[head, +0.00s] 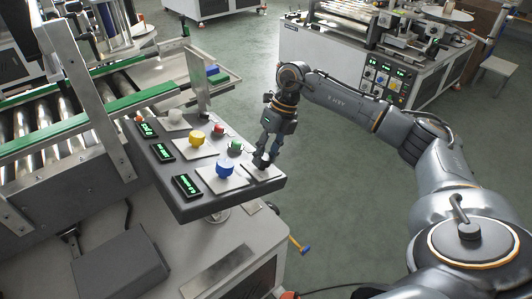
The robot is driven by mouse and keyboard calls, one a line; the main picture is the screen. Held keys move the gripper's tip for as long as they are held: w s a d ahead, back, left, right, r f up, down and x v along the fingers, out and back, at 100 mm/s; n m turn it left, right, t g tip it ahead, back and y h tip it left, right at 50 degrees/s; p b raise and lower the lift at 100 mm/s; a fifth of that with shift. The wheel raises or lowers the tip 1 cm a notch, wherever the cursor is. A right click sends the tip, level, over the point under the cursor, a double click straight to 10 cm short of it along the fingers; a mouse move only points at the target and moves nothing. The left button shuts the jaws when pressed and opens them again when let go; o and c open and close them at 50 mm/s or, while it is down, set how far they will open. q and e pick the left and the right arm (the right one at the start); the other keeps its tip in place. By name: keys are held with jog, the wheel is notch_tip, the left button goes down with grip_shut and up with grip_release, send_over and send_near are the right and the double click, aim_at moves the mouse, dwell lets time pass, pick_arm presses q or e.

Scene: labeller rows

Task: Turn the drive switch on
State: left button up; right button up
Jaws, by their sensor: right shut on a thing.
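A dark control panel (181,203) sits at the near end of the labeller. It carries knobs on light plates: a white one (175,115), a yellow one (197,138) and a blue one (225,170). My right gripper (262,162) points down at the panel's right corner. It is shut on a dark switch knob there, above a light plate (263,173). The fingers hide most of this knob, and its turned position cannot be told. No label naming the drive switch can be read. My left gripper is not in view.
A red button (218,129) and a green button (235,146) stand close to the right gripper. Green displays (187,185) line the panel's left side. The roller conveyor (50,122) is at left. A second labeller (365,60) stands behind. Open floor lies right of the panel.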

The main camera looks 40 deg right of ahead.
jog(key=o, duration=1.2)
jog(key=shift+c, duration=0.2)
jog(key=v, duration=1.2)
